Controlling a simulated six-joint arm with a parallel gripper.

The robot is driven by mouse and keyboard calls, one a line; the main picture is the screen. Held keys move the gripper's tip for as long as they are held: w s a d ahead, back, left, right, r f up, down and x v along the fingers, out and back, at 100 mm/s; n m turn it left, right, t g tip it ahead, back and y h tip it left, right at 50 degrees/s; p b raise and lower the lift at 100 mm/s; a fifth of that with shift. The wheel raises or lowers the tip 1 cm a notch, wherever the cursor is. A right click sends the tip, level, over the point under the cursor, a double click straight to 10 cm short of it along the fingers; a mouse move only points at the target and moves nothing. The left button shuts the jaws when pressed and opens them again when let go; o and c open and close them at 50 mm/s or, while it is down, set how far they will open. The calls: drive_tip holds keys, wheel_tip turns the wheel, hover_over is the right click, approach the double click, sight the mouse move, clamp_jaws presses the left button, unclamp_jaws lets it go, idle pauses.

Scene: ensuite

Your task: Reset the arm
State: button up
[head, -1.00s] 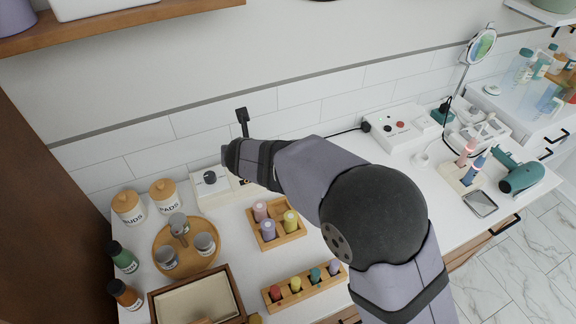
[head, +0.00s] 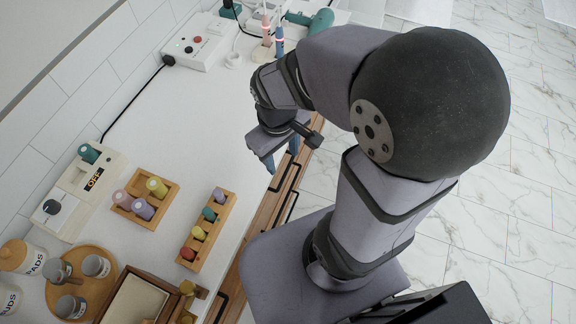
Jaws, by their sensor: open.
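My gripper (head: 281,158) is in the head view, hanging over the front edge of the white counter (head: 190,110). Its two fingers point down, parted, with nothing seen between them. My arm is bent at the elbow, and its large dark joint fills the upper right of the view. The gripper is apart from the bottles and racks on the counter.
A wooden rack of several colored bottles (head: 205,232), a square wooden holder (head: 158,217) and a white box marked OFF (head: 65,205) stand to the left. A round wooden tray (head: 90,297) holds grey jars. Another white box with buttons (head: 200,45) stands behind. Marble floor lies right.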

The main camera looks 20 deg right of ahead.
drive_tip(key=s+m, duration=0.3)
drive_tip(key=shift+s+d+f+m+g+y, duration=0.25)
drive_tip(key=shift+s+d+m+g+y, duration=0.05)
drive_tip(key=shift+m+y, duration=0.1)
idle(0.9)
